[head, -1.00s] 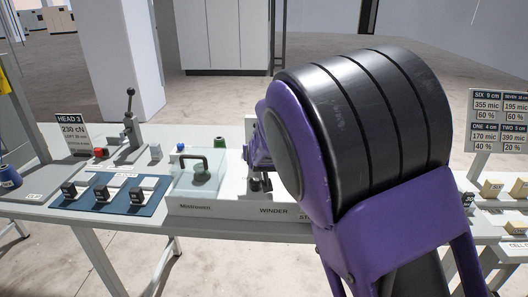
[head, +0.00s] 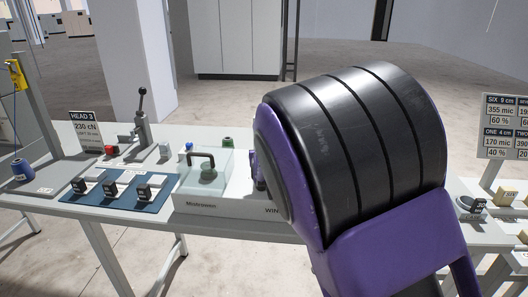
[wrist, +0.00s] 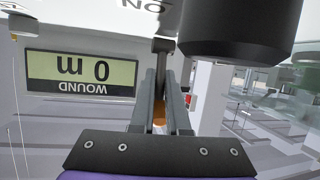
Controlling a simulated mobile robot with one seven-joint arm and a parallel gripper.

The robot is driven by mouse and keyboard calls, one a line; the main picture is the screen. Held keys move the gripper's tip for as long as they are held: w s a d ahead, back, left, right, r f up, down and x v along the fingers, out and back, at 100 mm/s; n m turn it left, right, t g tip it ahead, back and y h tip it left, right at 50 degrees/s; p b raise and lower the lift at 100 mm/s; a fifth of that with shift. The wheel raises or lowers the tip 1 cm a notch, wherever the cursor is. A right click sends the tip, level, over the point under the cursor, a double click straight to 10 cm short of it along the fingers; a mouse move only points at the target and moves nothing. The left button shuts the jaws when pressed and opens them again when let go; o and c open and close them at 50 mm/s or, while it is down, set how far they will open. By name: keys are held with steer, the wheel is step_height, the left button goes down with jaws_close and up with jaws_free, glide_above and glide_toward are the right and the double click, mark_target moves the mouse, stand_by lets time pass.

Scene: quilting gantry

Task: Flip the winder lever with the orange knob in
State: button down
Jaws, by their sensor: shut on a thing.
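The winder (head: 230,205) is a pale box marked "Mistrowen" and "WIN…", with a clear cover and dark handle at its left end. In the wrist view, my gripper (wrist: 160,108) has its two grey fingers close together on the orange knob (wrist: 159,117), which shows only as a narrow patch between them. The dark lever shaft (wrist: 163,52) runs up from the fingers toward a panel edge with upside-down "ON" lettering. In the head view my purple and black arm hides the knob, the lever and most of the gripper.
An upside-down "WOUND 0 m" display (wrist: 82,72) is left of the fingers. A large black cylinder (wrist: 235,30) is close at upper right. A blue mat (head: 118,190) with several dark-capped pieces and a black-knobbed upright lever (head: 142,115) stand left of the winder.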

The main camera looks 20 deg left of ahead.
steer(key=c, duration=0.9)
jaws_free()
steer(key=p+v, duration=0.4)
steer(key=v, duration=1.3)
steer(key=shift+s+d+r, duration=0.1)
steer(key=shift+s, duration=0.1)
